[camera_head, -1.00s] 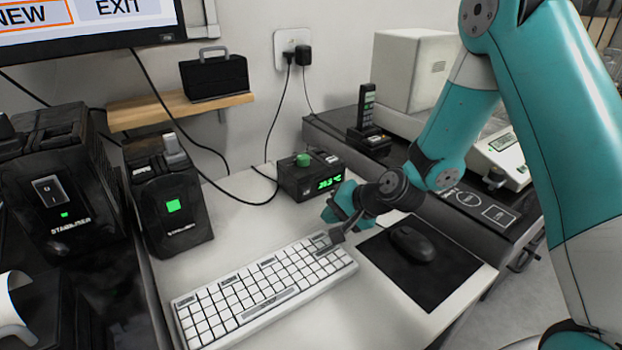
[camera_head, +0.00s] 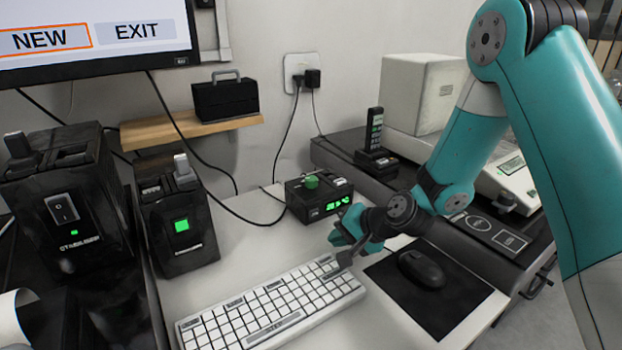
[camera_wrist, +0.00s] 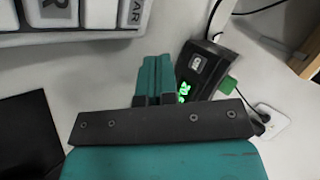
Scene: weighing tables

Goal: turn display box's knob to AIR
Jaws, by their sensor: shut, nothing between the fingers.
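The display box (camera_head: 325,206) is a small black box with a lit green readout, on the white desk behind the keyboard. Its green knob (camera_head: 311,182) sits on top; the lettering around it is too small to read. The box also shows in the wrist view (camera_wrist: 199,66), with the green knob (camera_wrist: 228,85) at its right side. My gripper (camera_head: 343,238) is in front of the box, just right of its front face, apart from the knob. In the wrist view my gripper's fingers (camera_wrist: 155,68) are together with nothing between them, and partly cover the box's readout.
A white keyboard (camera_head: 270,306) lies in front of the gripper. A black mouse (camera_head: 421,269) rests on a dark mat (camera_head: 440,305) to the right. A black charger-like box (camera_head: 176,235) stands left. A cable runs left of the display box.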

